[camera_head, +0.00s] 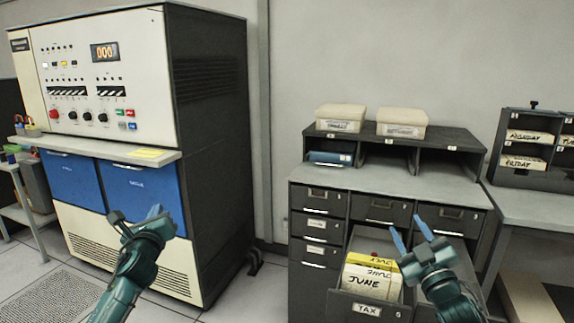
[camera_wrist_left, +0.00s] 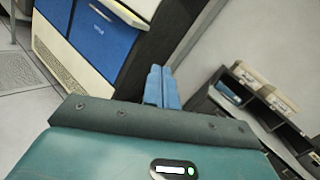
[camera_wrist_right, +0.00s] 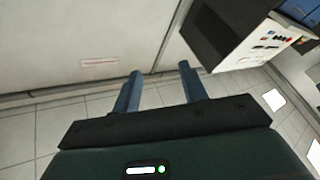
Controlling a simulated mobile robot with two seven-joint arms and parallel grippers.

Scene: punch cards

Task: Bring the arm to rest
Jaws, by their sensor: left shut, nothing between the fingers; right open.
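My left gripper (camera_head: 155,211) is in front of the computer cabinet's blue panels in the head view. Its blue fingers (camera_wrist_left: 162,86) are together and empty in the left wrist view. My right gripper (camera_head: 407,236) is raised in front of the filing cabinet in the head view, near an open drawer. Its two blue fingers (camera_wrist_right: 158,84) stand apart with nothing between them in the right wrist view.
The open drawer labelled TAX (camera_head: 367,308) sticks out and holds card decks, one marked JUNE (camera_head: 366,283). The filing cabinet (camera_head: 323,264) stands right of the computer cabinet (camera_head: 212,150). A side table (camera_head: 540,206) bears a card rack (camera_head: 510,183). Floor shows between the cabinets.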

